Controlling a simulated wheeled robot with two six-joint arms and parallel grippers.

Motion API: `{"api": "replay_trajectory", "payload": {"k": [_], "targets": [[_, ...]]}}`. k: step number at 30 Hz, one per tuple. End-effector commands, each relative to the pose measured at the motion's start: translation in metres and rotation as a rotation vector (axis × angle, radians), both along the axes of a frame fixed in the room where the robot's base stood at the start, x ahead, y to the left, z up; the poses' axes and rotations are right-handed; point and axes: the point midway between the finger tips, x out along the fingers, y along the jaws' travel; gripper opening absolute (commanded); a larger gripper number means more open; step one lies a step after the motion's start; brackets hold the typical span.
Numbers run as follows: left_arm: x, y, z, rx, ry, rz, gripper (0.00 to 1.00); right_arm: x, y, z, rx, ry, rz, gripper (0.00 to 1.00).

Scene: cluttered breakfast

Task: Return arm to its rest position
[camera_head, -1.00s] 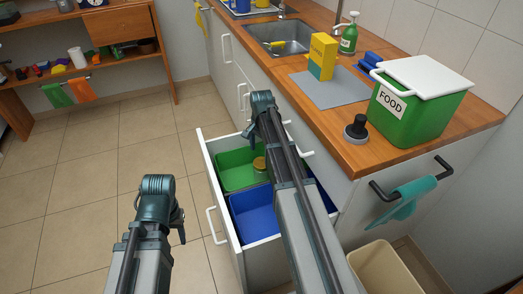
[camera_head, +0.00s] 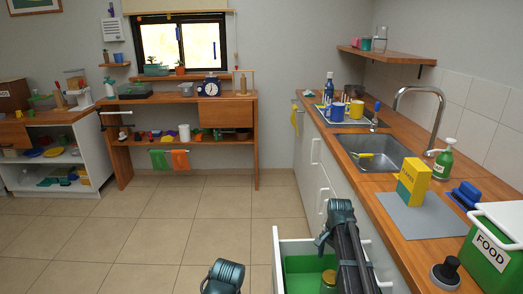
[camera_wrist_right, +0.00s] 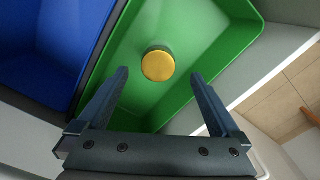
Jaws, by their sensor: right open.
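My right gripper (camera_head: 322,242) hangs above the open drawer (camera_head: 277,258) in the head view. In the right wrist view its two fingers (camera_wrist_right: 158,76) are spread wide with nothing between them. Below them, a jar with a yellow lid (camera_wrist_right: 158,66) stands in the green bin (camera_wrist_right: 205,50), apart from the fingers. The jar also shows in the head view (camera_head: 328,279), beside my right arm, which hides part of the bin. My left gripper (camera_head: 222,278) is at the bottom edge of the head view, left of the drawer; its fingers are not clear.
A blue bin (camera_wrist_right: 40,45) sits beside the green one in the drawer. On the counter are a yellow box (camera_head: 412,182) on a grey mat (camera_head: 432,218), a black-knobbed object (camera_head: 446,270) and a green FOOD container (camera_head: 490,255). The tiled floor (camera_head: 170,230) to the left is clear.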

Motion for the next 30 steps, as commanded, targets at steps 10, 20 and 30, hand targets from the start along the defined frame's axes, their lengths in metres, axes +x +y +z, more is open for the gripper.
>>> {"api": "replay_trajectory", "payload": {"k": [10, 20, 30], "targets": [[0.000, 0.000, 0.102, 0.000, 0.000, 0.000, 0.50, -0.072, 0.115, 0.102, -0.026, 0.031, 0.533, 1.00], [0.000, 0.000, 0.183, 0.000, 0.000, 0.001, 0.50, -0.152, 0.194, 0.184, -0.049, 0.067, 1.049, 1.00], [0.000, 0.000, 0.227, 0.000, 0.000, 0.001, 0.50, -0.205, 0.228, 0.229, -0.064, 0.095, 1.381, 1.00]]}}
